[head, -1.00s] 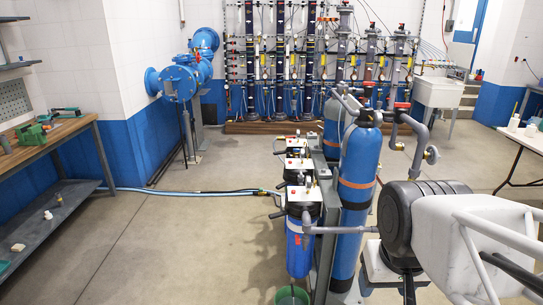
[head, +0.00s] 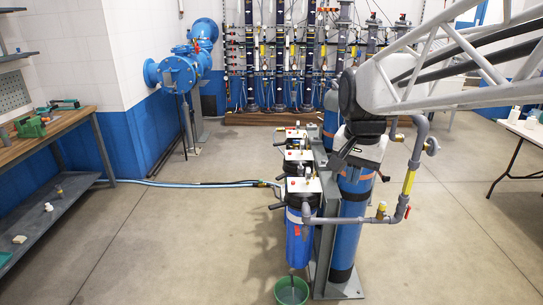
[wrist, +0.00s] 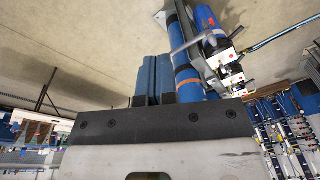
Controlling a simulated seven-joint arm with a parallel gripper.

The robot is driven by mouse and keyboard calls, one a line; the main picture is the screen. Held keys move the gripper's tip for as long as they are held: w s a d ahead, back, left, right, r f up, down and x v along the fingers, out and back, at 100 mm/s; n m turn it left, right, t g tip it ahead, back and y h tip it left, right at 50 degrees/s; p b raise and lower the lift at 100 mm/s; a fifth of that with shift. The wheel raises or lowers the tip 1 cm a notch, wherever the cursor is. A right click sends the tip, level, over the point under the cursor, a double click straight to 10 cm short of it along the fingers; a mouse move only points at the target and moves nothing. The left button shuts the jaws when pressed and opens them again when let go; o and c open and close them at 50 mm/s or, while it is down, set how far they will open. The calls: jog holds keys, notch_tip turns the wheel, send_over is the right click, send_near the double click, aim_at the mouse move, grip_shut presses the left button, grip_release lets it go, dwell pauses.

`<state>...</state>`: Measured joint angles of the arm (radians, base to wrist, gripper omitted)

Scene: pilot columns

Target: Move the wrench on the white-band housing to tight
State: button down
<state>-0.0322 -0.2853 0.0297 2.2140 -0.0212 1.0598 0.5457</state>
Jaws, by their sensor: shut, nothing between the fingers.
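Three blue filter housings with white top plates stand in a row in the head view. The nearest, the white-band housing (head: 299,242), has a white band below its dark cap. A dark wrench handle (head: 275,206) sticks out to the left from its cap. The two housings behind have similar dark handles. My gripper (head: 352,176) points down in front of the upper part of a tall blue tank, right of the housings and apart from the wrench. In the wrist view its two blue fingers (wrist: 153,78) are together and empty. The housing tops show to their right.
The blue tank (head: 345,240) and grey pipes (head: 405,180) stand right of the housings. A green bucket (head: 291,292) is under the nearest housing. Hoses (head: 190,184) run left along the floor. A workbench (head: 55,140) is at left. Floor left of the housings is otherwise clear.

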jog(key=w+a+m+g, duration=0.1)
jog(key=w+a+m, duration=0.15)
jog(key=w, duration=0.95)
jog(key=w+a+m, duration=0.2)
jog(key=w+m, duration=0.2)
jog(key=w, duration=0.8)
jog(key=w+a+f+m+g, duration=0.1)
jog(key=w+a+f+m, duration=0.15)
jog(key=w, duration=0.45)
jog(key=w+a+f+m, duration=0.1)
jog(key=w+f+m, duration=0.15)
jog(key=w, duration=0.45)
jog(key=w+a+f+m+g, duration=0.1)
jog(key=w+a+f, duration=0.15)
jog(key=w, duration=0.45)
jog(key=w+a+f+m+g+h, duration=0.1)
jog(key=w+a+f+m, duration=0.2)
jog(key=w+f, duration=0.5)
jog(key=w+a+f+m, duration=0.3)
jog(key=w+f+m, duration=0.1)
jog(key=w+f, duration=0.45)
jog(key=w+a+f+m, duration=0.3)
jog(key=f, duration=0.7)
jog(key=w+a+f+m+g, duration=0.1)
jog(key=w+a+f+m, duration=0.2)
jog(key=f, duration=0.8)
jog(key=shift+w+a+h, duration=0.3)
jog(key=shift+w+a, duration=0.15)
jog(key=shift+w, duration=0.05)
